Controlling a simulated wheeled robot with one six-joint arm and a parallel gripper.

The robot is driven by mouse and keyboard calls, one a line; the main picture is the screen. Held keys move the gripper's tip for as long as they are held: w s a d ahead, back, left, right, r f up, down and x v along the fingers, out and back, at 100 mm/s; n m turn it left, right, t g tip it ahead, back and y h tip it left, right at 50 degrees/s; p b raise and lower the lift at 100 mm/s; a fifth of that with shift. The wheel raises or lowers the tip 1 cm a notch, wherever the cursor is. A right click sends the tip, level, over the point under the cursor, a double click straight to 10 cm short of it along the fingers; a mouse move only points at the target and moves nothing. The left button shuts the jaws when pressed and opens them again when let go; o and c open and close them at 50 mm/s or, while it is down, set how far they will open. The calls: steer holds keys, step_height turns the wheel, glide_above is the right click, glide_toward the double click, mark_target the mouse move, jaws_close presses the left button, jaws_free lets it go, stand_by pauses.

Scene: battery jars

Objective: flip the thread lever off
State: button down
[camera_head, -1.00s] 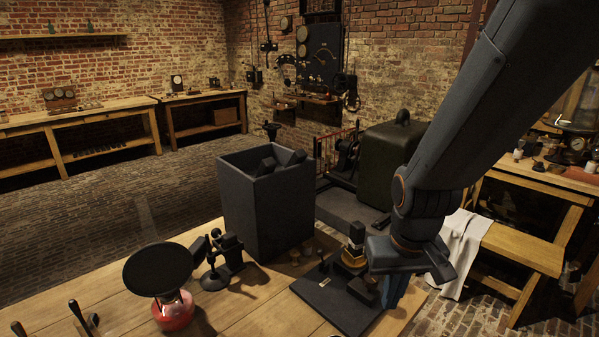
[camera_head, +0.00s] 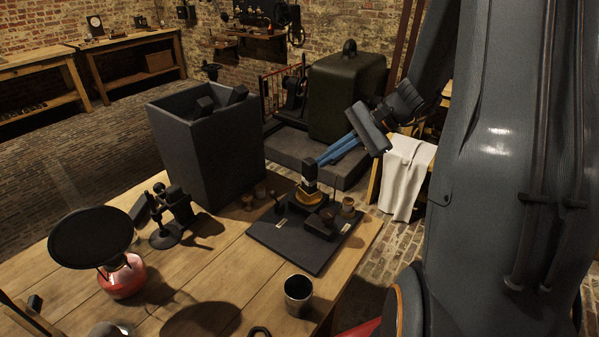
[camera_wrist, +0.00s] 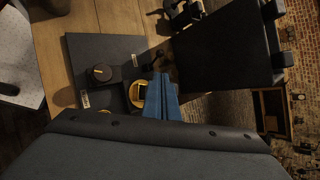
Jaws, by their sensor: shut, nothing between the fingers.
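A dark flat board (camera_head: 290,247) lies on the wooden table and carries a brass disc (camera_head: 312,196) with a black upright block (camera_head: 309,174) on it. A round dark knob (camera_wrist: 101,73) with a brass mark sits beside the disc in the wrist view. Small pale labels lie on the board; their writing is too small to read. I cannot tell which part is the thread lever. My gripper (camera_head: 321,161) has blue fingers, shut and empty, with tips close to the upright block. In the wrist view the fingers (camera_wrist: 161,77) partly cover the brass disc (camera_wrist: 137,94); contact cannot be told.
A tall dark open box (camera_head: 205,150) stands left of the board. A black dish on a red burner (camera_head: 122,279), a small black stand (camera_head: 167,232) and a metal cup (camera_head: 298,294) are on the table. A green-black cabinet (camera_head: 345,97) stands behind.

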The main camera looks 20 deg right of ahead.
steer(key=p, duration=0.4)
glide_above(276, 200)
steer(key=s+d, duration=0.1)
steer(key=d, duration=0.1)
step_height(276, 200, down, 9)
steer(key=shift+s+d, duration=0.15)
steer(key=shift+d, duration=0.05)
